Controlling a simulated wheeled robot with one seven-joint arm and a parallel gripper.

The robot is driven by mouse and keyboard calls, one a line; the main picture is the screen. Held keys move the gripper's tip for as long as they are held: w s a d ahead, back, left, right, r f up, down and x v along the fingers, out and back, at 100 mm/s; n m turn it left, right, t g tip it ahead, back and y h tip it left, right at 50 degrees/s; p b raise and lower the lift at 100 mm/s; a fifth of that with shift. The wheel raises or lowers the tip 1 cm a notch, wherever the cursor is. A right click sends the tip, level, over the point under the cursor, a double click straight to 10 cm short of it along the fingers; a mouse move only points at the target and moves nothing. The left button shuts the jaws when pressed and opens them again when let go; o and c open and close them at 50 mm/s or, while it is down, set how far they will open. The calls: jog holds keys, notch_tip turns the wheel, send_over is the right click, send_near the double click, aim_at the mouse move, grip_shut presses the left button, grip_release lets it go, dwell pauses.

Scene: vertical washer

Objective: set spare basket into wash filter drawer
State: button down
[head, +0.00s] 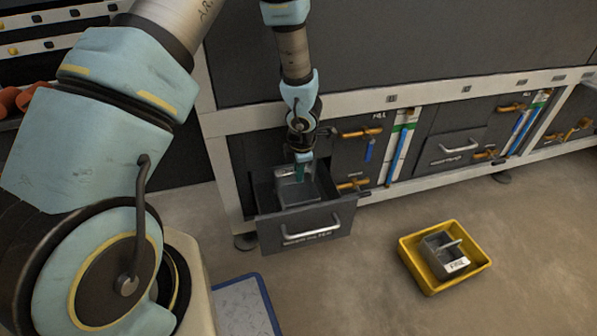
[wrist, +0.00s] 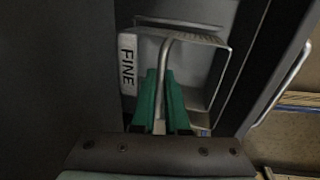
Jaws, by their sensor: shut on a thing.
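The filter drawer (head: 275,232) is pulled out of the washer's lower left, its front panel with a pale handle facing the room. My gripper (head: 302,172) points down into it. In the wrist view the green fingers (wrist: 161,100) are shut on the bar handle of a grey metal basket (wrist: 205,75) with a white FINE label. That basket (head: 291,190) sits within the drawer's opening in the head view, partly hidden by the gripper. I cannot tell whether it rests on the drawer floor. The drawer wall and handle (wrist: 290,75) show at right in the wrist view.
A yellow tray (head: 413,262) on the floor at right holds another grey basket (head: 437,257) with a white label. A blue-edged board (head: 240,305) lies at bottom centre-left. Orange valves (head: 362,133) and pipes stand just right of the drawer. Floor between drawer and tray is clear.

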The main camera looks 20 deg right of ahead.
jog(key=shift+f+b, duration=1.75)
jog(key=shift+f, duration=0.55)
jog(key=c, duration=0.8)
grip_release()
jog(key=shift+c, duration=0.2)
jog(key=shift+r, duration=0.15)
notch_tip(320, 180, up, 10)
jog(key=s+p, duration=0.2)
jog(key=p, duration=0.4)
jog(key=shift+r, duration=0.2)
jog(key=shift+s+a, duration=0.1)
